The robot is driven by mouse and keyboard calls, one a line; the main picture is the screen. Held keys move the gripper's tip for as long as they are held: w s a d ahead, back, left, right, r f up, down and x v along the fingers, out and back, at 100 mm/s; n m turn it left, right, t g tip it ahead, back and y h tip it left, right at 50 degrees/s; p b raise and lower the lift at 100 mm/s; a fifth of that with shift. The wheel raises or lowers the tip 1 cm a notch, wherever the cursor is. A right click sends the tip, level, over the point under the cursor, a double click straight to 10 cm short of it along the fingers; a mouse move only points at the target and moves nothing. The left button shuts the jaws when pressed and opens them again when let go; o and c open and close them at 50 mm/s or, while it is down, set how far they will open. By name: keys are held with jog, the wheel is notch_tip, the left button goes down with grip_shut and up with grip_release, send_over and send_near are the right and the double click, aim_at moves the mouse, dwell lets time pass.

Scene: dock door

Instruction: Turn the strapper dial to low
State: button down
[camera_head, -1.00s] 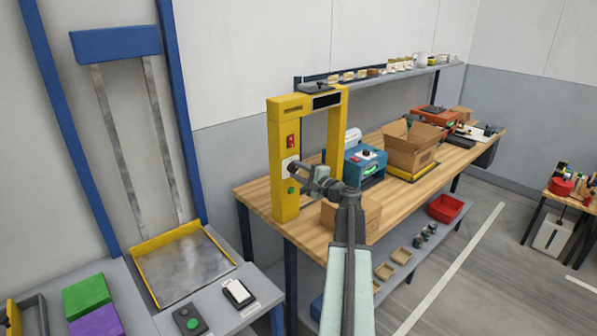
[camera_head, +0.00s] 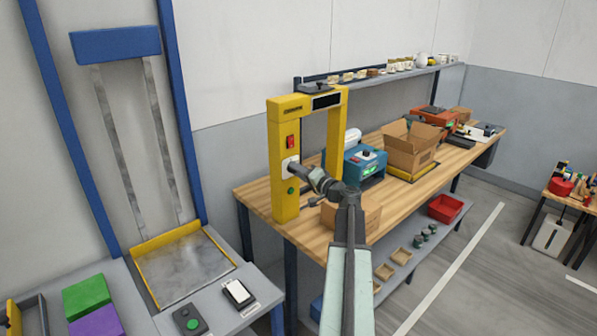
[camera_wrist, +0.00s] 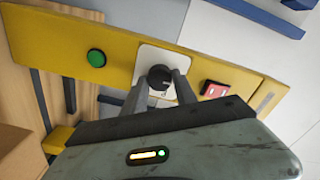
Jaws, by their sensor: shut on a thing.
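The yellow strapper frame (camera_head: 285,206) stands upright at the near left end of the wooden bench. Its black dial (camera_wrist: 159,77) sits on a white plate (camera_wrist: 148,62) in the wrist view, between a green button (camera_wrist: 96,58) and a red switch (camera_wrist: 214,89). My gripper (camera_wrist: 158,88) is shut on the dial, one finger on each side of it. In the head view my gripper (camera_head: 295,169) reaches the white plate and hides the dial. The dial's markings are too small to read.
A cardboard box (camera_head: 350,214) sits on the bench (camera_head: 252,194) beneath my arm. A blue machine (camera_head: 357,166) and an open carton (camera_head: 412,150) stand farther along. A shelf (camera_head: 385,76) with small items runs behind.

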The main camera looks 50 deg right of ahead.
dwell(0.3)
jog(key=c, duration=1)
grip_release()
jog(key=s, duration=0.8)
jog(key=shift+a, duration=0.25)
jog(key=shift+w+a, duration=0.1)
jog(key=shift+w, duration=0.05)
